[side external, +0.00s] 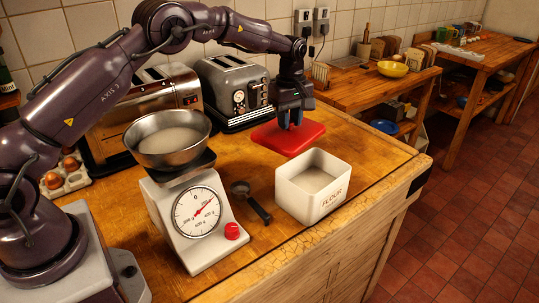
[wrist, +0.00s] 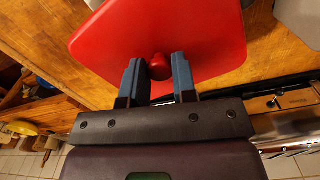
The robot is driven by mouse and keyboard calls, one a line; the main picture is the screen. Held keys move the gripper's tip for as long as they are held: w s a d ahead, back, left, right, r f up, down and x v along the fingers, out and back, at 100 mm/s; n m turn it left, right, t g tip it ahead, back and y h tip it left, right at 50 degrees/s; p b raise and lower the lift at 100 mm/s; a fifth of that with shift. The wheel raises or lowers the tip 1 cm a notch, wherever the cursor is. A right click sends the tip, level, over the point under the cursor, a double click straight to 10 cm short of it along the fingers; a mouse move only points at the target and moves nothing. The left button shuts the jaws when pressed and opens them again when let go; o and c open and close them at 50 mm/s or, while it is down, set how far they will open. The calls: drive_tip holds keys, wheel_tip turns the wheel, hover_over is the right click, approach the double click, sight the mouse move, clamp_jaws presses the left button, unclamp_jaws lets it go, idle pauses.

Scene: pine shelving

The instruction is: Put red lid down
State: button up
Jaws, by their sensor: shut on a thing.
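The red lid (side external: 287,138) is a flat square with rounded corners, at the counter behind the white flour tin (side external: 318,186). It looks level and lies on or just above the wood; I cannot tell which. In the wrist view the lid (wrist: 110,38) fills the upper middle, with its round knob (wrist: 160,67) between my fingers. My gripper (side external: 290,122) points down from above and is shut on the knob. The flour tin is open, with white flour inside.
A kitchen scale (side external: 192,215) bears a steel bowl (side external: 150,146) of white powder. A measuring scoop (side external: 250,199) lies between scale and tin. Two toasters (side external: 235,92) stand along the wall. The counter's right edge is near the lid and tin.

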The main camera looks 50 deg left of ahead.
drive_tip(key=shift+a+f+m, duration=1.3)
drive_tip(key=shift+a+f, duration=1.3)
drive_tip(key=shift+a, duration=3.95)
wheel_tip(320, 180, down, 9)
drive_tip(key=shift+w+f, duration=0.15)
drive_tip(key=shift+f, duration=0.05)
drive_tip(key=shift+f, duration=0.2)
drive_tip(key=o, duration=0.9)
drive_tip(key=shift+r, duration=0.1)
